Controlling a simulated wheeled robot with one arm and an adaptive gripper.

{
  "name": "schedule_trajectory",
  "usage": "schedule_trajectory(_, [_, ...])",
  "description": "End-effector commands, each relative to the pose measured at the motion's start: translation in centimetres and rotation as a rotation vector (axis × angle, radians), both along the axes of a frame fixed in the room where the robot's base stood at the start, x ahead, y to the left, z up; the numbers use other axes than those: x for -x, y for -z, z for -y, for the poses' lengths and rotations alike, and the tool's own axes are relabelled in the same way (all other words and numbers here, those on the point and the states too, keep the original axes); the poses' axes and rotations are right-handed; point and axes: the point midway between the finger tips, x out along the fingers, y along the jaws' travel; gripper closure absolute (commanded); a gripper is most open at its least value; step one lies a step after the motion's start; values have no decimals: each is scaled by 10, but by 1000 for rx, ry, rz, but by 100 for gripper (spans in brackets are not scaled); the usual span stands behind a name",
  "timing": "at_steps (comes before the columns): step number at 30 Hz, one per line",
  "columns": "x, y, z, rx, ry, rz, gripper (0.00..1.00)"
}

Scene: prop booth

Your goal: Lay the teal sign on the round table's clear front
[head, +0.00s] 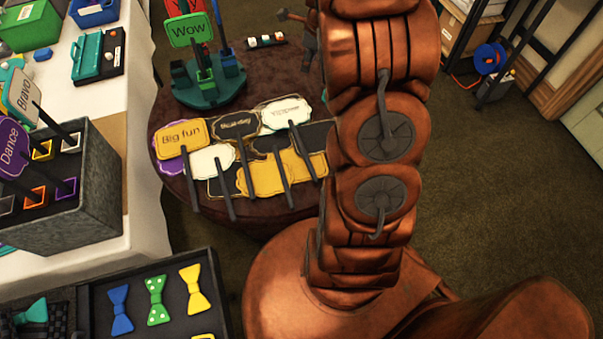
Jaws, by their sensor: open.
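The round table (277,75) has a dark brown top. Its near part is covered by several flat signs on dark sticks, among them a yellow "Big fun" sign (180,134), a white one (212,161) and a cream one (282,112). A green "Wow" sign (189,30) stands upright in a teal round stand (212,92). I cannot clearly pick out a teal sign; a teal edge (8,70) shows behind the pale "Bravo" sign (24,97) at the far left. My gripper (296,40) is partly hidden behind my copper arm, open, above the table's far right.
A grey holder box (75,215) with a purple "Dance" sign (12,148) stands on the white-clothed table (148,215) at left. A black tray (140,290) of bow ties lies at the bottom left. Carpet (480,190) is open at right; a blue cable reel (489,58) stands beyond.

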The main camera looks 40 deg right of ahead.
Motion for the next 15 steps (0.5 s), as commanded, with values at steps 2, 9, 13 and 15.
schedule_trajectory(2, [9, -16, -33, 24, -168, -18, 59])
schedule_trajectory(9, [57, -51, -120, 84, -688, -75, 59])
schedule_trajectory(13, [90, -66, -161, 111, -976, -97, 59])
schedule_trajectory(15, [110, -72, -181, 123, -1130, -109, 59])
